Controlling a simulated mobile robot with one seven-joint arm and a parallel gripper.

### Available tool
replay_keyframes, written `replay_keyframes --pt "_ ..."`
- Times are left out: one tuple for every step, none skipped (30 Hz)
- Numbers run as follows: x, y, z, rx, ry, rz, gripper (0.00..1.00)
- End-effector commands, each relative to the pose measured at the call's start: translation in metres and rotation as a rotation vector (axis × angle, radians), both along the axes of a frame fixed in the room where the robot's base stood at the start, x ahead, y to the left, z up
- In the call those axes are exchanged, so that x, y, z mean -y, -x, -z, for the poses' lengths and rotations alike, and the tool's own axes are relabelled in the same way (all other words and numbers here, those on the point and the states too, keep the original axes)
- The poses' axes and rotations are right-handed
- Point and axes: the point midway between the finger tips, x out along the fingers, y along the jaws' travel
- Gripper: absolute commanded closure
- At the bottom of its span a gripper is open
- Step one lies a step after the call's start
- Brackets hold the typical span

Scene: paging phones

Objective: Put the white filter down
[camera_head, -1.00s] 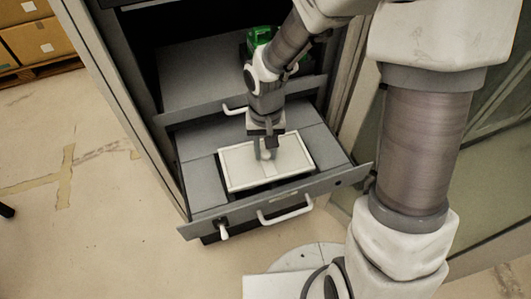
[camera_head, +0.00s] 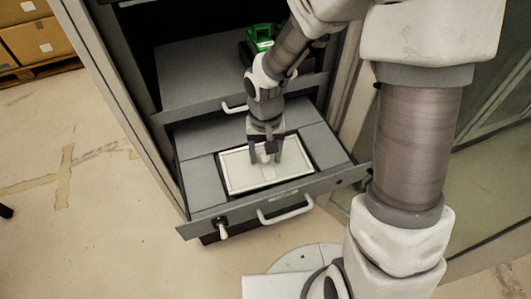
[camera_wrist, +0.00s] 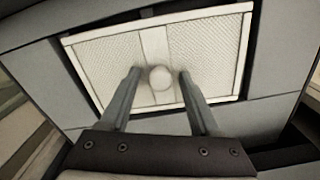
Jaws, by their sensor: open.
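The white filter (camera_head: 240,174) is a flat, framed rectangle lying in the recess of the open lower drawer (camera_head: 195,172). In the wrist view, the white filter (camera_wrist: 205,50) shows mesh panels, a plain middle strip and a round knob (camera_wrist: 160,77). My gripper (camera_head: 266,160) is over the filter's middle, pointing down. In the wrist view, the fingers of my gripper (camera_wrist: 158,75) are spread on either side of the knob, with gaps between them and it. The gripper is open and holds nothing. Whether the fingertips touch the filter's surface cannot be told.
A second drawer (camera_head: 190,85) above is also pulled out, with a green object (camera_head: 262,36) at its back. The lower drawer's front has a white handle (camera_head: 285,210) and a small lever (camera_head: 222,230). Cardboard boxes (camera_head: 40,40) stand far left. The floor at left is mostly clear.

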Motion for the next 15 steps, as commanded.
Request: replay_keyframes --pt "0.0 0.0 -0.003 0.0 0.0 0.0 0.37" --pt "0.0 0.0 -0.005 0.0 0.0 0.0 0.37" --pt "0.0 -0.001 -0.01 0.003 0.0 0.001 0.37" --pt "0.0 -0.001 -0.015 0.003 0.0 0.001 0.37" --pt "0.0 -0.001 -0.021 0.004 0.0 0.002 0.37" --pt "0.0 -0.001 -0.029 0.005 0.0 0.001 0.37" --pt "0.0 -0.001 -0.036 0.005 0.0 0.001 0.37" --pt "0.0 -0.001 -0.043 0.006 -0.001 0.001 0.37" --pt "0.0 -0.001 -0.052 0.005 0.0 0.002 0.37" --pt "0.0 -0.002 -0.06 0.007 0.0 0.002 0.37" --pt "0.0 -0.001 -0.066 0.005 0.0 0.002 0.37" --pt "0.0 -0.001 -0.075 0.006 -0.001 0.002 0.37" --pt "0.0 -0.001 -0.081 0.005 0.0 0.002 0.37" --pt "0.0 -0.001 -0.087 0.005 0.0 0.002 0.37" --pt "0.0 -0.001 -0.094 0.004 0.0 0.001 0.37"
